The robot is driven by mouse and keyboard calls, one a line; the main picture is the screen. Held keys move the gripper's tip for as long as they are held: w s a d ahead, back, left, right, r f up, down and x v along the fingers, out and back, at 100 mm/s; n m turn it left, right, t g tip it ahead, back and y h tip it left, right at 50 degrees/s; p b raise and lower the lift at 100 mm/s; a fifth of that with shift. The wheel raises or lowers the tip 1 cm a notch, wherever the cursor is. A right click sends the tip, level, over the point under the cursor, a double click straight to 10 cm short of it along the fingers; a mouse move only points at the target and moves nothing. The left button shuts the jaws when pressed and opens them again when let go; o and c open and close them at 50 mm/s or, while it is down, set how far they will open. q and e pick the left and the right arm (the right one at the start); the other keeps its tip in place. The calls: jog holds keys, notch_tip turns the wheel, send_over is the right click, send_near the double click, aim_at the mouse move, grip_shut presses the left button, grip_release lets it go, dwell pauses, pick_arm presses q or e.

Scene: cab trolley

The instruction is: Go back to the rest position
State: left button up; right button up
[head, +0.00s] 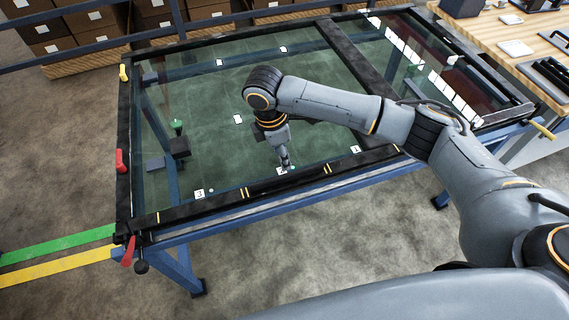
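My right arm reaches in from the right over the glass-topped trolley (220,206). My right gripper (285,165) points down above the glass near the front rail, by the small white card (282,171) in the middle. It looks narrow, and I see nothing clearly held in it. Its fingers are too small to show whether they are open or shut. My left gripper is not in view.
The trolley has a blue frame with red (121,160) and yellow (124,73) clamps on its left side. A wooden bench (510,40) stands at the right, brown boxes (95,25) at the back. The floor in front is clear, with green and yellow stripes at left.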

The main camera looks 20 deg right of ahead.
jog(key=s+a+f+m+t+y, duration=0.1)
jog(key=s+a+f+m+y, duration=0.35)
jog(key=s+a, duration=0.65)
jog(key=s+d+f+m+t+h, duration=0.2)
jog(key=s+d+m+t+h, duration=0.1)
jog(key=s+d+m, duration=1.25)
notch_tip(320, 180, down, 27)
jog(key=d+n+g, duration=0.2)
jog(key=d+n, duration=0.1)
jog(key=n, duration=0.1)
jog(key=s+d+f+g, duration=0.1)
jog(key=s+d+f, duration=0.1)
jog(key=s+f, duration=1.3)
jog(key=shift+s+d, duration=0.25)
jog(key=shift+s, duration=0.65)
